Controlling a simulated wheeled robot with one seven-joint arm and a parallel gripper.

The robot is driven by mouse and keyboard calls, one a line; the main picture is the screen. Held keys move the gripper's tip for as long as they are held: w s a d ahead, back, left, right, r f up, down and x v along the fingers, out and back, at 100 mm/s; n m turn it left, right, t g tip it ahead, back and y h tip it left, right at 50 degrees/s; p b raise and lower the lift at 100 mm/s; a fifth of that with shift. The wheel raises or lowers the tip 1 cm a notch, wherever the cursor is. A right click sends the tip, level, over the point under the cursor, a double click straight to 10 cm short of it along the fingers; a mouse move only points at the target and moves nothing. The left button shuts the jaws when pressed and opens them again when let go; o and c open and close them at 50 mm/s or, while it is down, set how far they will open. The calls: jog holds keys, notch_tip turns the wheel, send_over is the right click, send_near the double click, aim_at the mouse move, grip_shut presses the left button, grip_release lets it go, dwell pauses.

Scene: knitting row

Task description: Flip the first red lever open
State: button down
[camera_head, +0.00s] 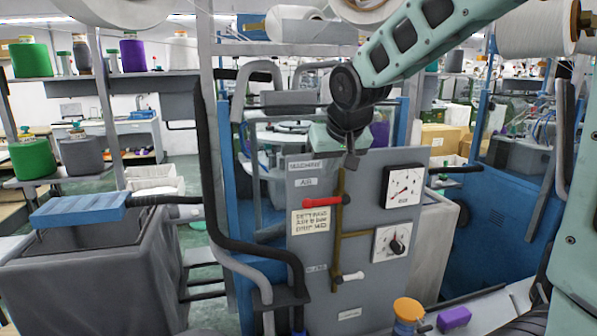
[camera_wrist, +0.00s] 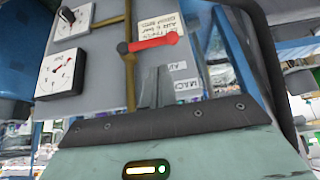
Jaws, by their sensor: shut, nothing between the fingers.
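The red lever (camera_head: 324,201) lies roughly level on the grey upright panel (camera_head: 365,285). Its dark pivot is on a vertical brass pipe (camera_head: 338,232), and its handle points left, across the pipe. In the wrist view the red lever (camera_wrist: 153,43) lies just beyond my fingertips. My gripper (camera_head: 351,163) is in front of the panel's upper part, above the lever and apart from it. In the wrist view my gripper (camera_wrist: 155,80) is shut and empty. The fingers partly cover the panel's lettering there.
A white-handled lever (camera_head: 350,277) sits lower on the pipe. Two dials, an upper gauge (camera_head: 404,187) and a lower dial (camera_head: 391,242), are on the panel's right side. A paper note (camera_head: 310,222) is left of the pipe. A black hose (camera_head: 215,190) runs left of the panel.

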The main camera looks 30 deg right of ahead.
aim_at(319, 202)
jog(key=shift+w+d+r, duration=0.2)
jog(key=shift+w+r, duration=0.05)
jog(key=shift+r, duration=0.1)
jog(key=p+x, duration=0.2)
jog(key=x, duration=0.8)
jog(key=shift+f+b, duration=0.1)
jog(key=shift+b, duration=0.2)
